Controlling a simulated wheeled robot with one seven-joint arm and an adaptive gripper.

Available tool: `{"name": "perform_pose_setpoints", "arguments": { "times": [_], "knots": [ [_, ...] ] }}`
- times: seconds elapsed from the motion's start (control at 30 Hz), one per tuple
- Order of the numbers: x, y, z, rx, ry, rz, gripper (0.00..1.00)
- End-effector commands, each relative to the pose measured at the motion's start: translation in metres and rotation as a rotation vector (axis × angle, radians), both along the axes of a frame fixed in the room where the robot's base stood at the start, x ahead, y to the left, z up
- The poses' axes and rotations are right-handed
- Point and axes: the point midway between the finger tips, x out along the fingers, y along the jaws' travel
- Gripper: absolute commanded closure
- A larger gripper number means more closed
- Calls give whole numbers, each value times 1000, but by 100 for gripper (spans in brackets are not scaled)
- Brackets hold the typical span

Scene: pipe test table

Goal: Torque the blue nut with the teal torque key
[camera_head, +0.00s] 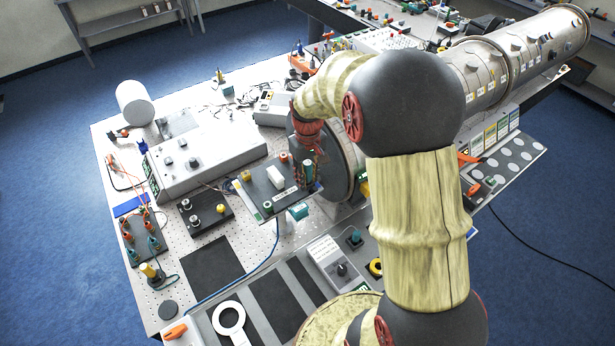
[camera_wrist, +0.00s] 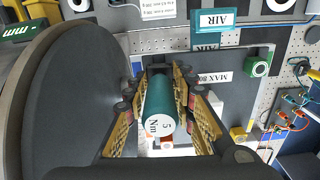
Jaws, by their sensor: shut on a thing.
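The teal torque key (camera_wrist: 158,100) is a teal cylinder with a white end marked "5 Nm". In the wrist view my gripper (camera_wrist: 162,78) is shut on it, with one finger on each side. In the head view the key (camera_head: 308,169) stands roughly upright in my gripper (camera_head: 307,178), at the right edge of a dark panel (camera_head: 253,190). This panel carries a white block, a red fitting and a green fitting (camera_head: 267,206). I cannot make out the blue nut in either view. The key's lower end is hidden, so I cannot tell whether it touches anything.
A large round flange (camera_head: 343,165) stands close beside my gripper; its dark face (camera_wrist: 75,90) fills the left of the wrist view. A white instrument box (camera_head: 205,158) and a board with cables (camera_head: 145,237) lie to the left. A teal "AIR" sign (camera_wrist: 222,20) is near.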

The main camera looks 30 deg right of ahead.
Motion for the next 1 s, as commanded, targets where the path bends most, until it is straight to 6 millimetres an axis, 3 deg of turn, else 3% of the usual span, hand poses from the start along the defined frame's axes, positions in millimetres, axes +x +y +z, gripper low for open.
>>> {"name": "perform_pose_setpoints", "arguments": {
  "times": [0.4, 0.63, 1.0],
  "knots": [
    [0, 0, 0, 0, 0, -76, 100],
    [0, 0, 0, 0, 0, 9, 100],
    [0, 0, 4, 0, 0, 7, 100]
  ]
}}
